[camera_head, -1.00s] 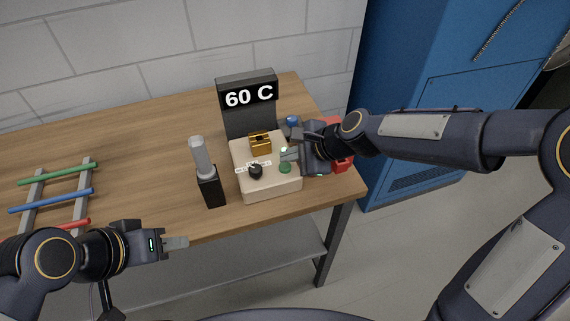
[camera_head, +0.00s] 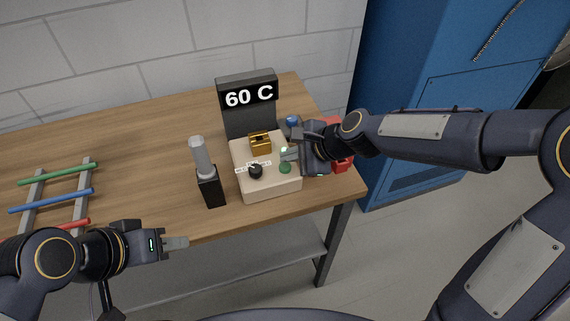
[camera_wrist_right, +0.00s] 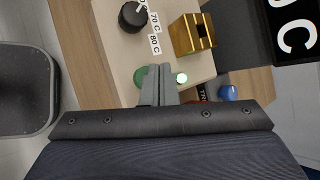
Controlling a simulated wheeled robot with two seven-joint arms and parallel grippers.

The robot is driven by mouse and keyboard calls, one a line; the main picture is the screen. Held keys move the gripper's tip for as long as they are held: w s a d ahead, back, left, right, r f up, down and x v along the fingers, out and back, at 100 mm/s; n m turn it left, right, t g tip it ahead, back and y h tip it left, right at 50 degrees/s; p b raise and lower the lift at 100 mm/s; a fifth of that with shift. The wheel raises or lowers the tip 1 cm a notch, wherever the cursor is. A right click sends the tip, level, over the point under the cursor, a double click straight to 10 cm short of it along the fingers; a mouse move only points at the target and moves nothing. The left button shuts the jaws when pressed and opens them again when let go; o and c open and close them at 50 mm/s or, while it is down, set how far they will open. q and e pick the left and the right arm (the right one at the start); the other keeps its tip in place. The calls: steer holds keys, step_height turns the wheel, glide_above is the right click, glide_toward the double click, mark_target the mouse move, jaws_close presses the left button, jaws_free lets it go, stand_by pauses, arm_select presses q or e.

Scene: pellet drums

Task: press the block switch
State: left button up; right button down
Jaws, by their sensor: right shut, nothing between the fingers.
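The block unit is a cream base (camera_head: 262,190) holding a brass block (camera_head: 260,143), a black knob (camera_head: 255,171) and a round green button (camera_head: 285,168). The green button also shows in the right wrist view (camera_wrist_right: 139,77), partly hidden by my fingers. A small bright light (camera_wrist_right: 182,79) glows beside the fingertips. My right gripper (camera_head: 287,155) is shut and empty over the base's right side; its fingertips (camera_wrist_right: 157,68) overlap the green button's edge in the wrist view. I cannot tell whether they touch it. My left gripper (camera_head: 187,242) looks shut and empty, off the table's front edge.
A display (camera_head: 249,96) reading 60 C stands behind the base. A black holder with a grey tube (camera_head: 211,188) stands left of it. Blue (camera_head: 292,122) and red (camera_head: 342,160) items sit by my right gripper. A rack with coloured bars (camera_head: 52,200) is at left.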

mark_target(290, 167)
steer(key=shift+f+b, duration=0.3)
steer(key=shift+f, duration=0.1)
steer(key=shift+f+b, duration=0.35)
steer(key=shift+f, duration=0.1)
stand_by(0.5)
stand_by(0.3)
steer(key=shift+r+p, duration=0.85)
steer(key=shift+r, duration=0.05)
steer(key=shift+r, duration=0.1)
step_height(290, 167, up, 5)
steer(key=p, duration=0.5)
